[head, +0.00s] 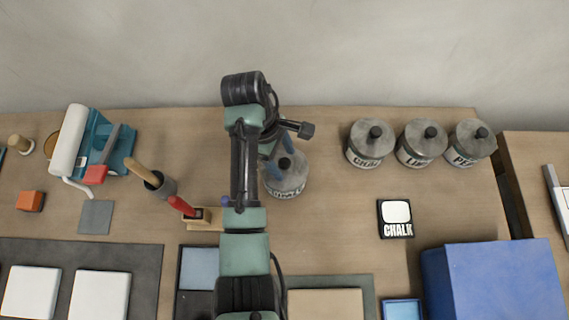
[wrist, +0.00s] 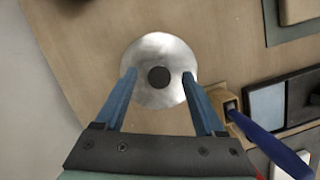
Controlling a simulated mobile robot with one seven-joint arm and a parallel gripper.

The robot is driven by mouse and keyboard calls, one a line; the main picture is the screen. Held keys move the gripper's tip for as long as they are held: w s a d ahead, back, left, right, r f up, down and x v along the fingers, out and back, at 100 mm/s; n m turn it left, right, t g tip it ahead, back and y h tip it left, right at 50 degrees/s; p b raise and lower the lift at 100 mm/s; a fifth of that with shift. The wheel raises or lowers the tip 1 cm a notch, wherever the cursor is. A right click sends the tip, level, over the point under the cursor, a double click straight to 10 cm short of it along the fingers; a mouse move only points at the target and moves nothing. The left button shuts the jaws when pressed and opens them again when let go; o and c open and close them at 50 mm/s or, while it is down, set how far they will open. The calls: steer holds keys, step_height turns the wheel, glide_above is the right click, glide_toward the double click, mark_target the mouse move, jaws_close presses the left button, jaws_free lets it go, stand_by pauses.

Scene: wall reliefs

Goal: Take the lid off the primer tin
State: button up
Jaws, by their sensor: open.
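A round grey tin (head: 288,184) with a label I cannot read clearly stands mid-table, partly hidden by my arm. Its lid (wrist: 160,48) is pale grey metal with a black knob (wrist: 159,77) at its centre, and it sits on the tin. My gripper (wrist: 159,73) is open above the lid, its two blue fingers on either side of the knob and apart from it. In the head view my gripper (head: 280,156) is over the tin's left part. I cannot tell how high the fingertips are above the lid.
Three similar lidded tins (head: 422,143) stand at the back right. A chalk card (head: 396,217) and a blue box (head: 492,282) are at the right.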

jaws_close()
stand_by(0.3)
